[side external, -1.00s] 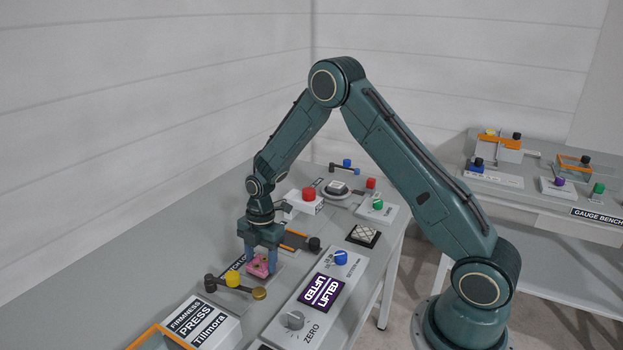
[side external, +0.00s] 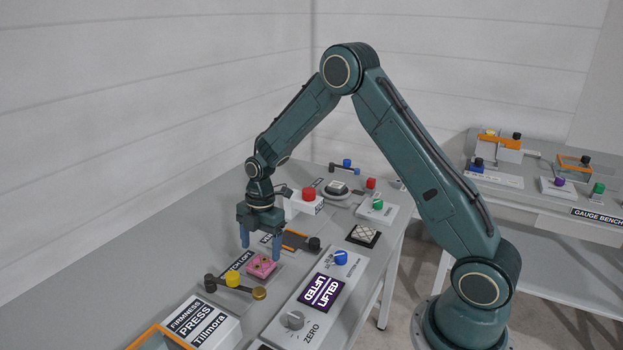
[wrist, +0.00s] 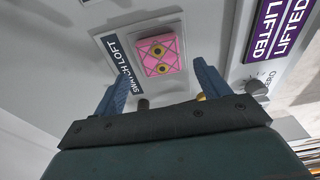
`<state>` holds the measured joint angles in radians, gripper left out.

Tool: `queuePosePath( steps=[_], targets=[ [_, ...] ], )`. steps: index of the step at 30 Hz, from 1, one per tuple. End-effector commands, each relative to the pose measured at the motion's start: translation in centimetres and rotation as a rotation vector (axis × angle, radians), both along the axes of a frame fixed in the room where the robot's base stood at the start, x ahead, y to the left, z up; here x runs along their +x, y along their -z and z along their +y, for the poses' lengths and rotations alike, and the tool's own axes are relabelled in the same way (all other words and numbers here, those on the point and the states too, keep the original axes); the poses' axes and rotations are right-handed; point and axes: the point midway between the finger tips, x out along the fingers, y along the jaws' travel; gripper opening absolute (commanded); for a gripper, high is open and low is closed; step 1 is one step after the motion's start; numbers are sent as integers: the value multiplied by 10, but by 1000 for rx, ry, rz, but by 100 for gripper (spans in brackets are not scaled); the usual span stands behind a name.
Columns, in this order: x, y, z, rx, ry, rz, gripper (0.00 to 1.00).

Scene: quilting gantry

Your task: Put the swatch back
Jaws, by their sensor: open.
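The pink swatch (side external: 261,266), a small quilted square with two yellow-ringed dots, lies on the plate labelled for loft, in front of the arm. It also shows in the wrist view (wrist: 158,55), beyond and between the fingertips. My gripper (side external: 260,252) is open and empty above the swatch, with a blue finger to either side and clear of it. In the wrist view my gripper's two fingers (wrist: 158,78) are spread wide. A display panel (side external: 321,292) beside the plate reads "LIFTED".
The firmness press (side external: 201,324) is nearer the camera.

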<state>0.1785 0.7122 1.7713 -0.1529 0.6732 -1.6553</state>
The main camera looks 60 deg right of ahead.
Motion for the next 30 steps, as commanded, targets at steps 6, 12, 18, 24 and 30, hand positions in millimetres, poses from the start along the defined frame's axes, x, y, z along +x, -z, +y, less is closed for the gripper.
queuePosePath(
  steps=[6,12,18,24,30],
  targets=[
    [1,-38,-5,-1,1,-5,75],
    [1,-65,-8,-1,1,-3,75],
    [0,-78,-10,-1,0,-1,75],
    [0,-79,-10,-1,0,0,75],
    [0,-79,-10,-1,0,0,75]
  ],
)
